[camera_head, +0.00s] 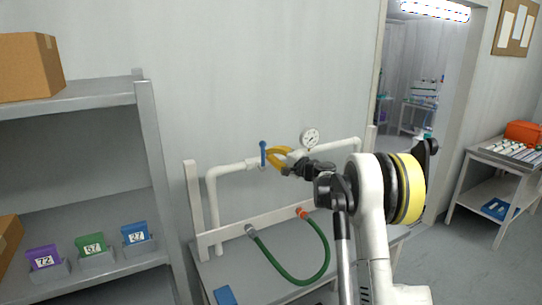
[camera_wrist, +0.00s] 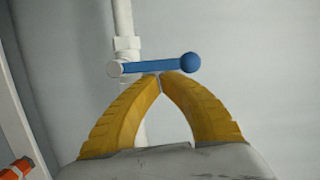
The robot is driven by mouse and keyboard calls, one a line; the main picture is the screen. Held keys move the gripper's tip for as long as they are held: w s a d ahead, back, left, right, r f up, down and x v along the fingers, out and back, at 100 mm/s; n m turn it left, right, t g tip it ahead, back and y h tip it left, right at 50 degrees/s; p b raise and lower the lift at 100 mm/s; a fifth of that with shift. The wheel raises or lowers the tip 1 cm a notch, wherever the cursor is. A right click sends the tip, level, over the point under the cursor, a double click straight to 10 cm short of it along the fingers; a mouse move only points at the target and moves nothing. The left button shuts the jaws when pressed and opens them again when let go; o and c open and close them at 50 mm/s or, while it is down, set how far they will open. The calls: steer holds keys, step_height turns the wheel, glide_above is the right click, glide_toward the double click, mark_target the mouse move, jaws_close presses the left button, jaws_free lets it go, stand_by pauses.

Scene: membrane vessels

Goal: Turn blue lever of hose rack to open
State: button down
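The blue lever (camera_head: 263,154) stands upright on the white pipe (camera_head: 231,168) of the hose rack, crosswise to the pipe. In the wrist view the lever (camera_wrist: 160,65) lies across the pipe, its round knob at the right. My gripper (camera_head: 268,157) has yellow fingers and is right beside the lever, on its right side in the head view. In the wrist view its fingertips (camera_wrist: 160,76) meet just below the middle of the lever, with nothing seen between them. I cannot tell whether they touch it.
A pressure gauge (camera_head: 310,138) sits on the pipe just right of my gripper. A green hose (camera_head: 300,280) hangs below. A shelf (camera_head: 75,97) with boxes and colored bins stands at the left. A side table (camera_head: 478,188) and a doorway are at the right.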

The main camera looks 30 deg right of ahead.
steer(key=shift+a+r+n, duration=0.1)
steer(key=shift+a+n, duration=0.1)
steer(key=shift+n, duration=0.2)
steer(key=shift+a+r+n+g+h, duration=0.15)
steer(key=shift+a+n+g, duration=0.1)
steer(key=shift+a+n, duration=0.3)
steer(key=shift+a+r+n+g+h, duration=0.15)
steer(key=shift+a+n+g, duration=0.15)
steer(key=shift+n, duration=0.45)
steer(key=shift+s+a+f+n+g+h+b, duration=0.15)
steer(key=shift+a+f+n+h+b, duration=0.4)
steer(key=shift+a+n, duration=0.9)
steer(key=shift+w+a+f+n+g+h+b, duration=0.15)
steer(key=shift+a+f+n+h+b, duration=0.35)
steer(key=shift+n, duration=1.65)
steer(key=shift+s+a+f+n+g+h+b, duration=0.15)
steer(key=shift+a+f+n+h+b, duration=0.15)
steer(key=shift+a+f+n+h, duration=1.1)
steer(key=shift+d+r+n+y, duration=0.25)
steer(key=shift+r+n+y, duration=0.15)
steer(key=shift+r+y, duration=0.2)
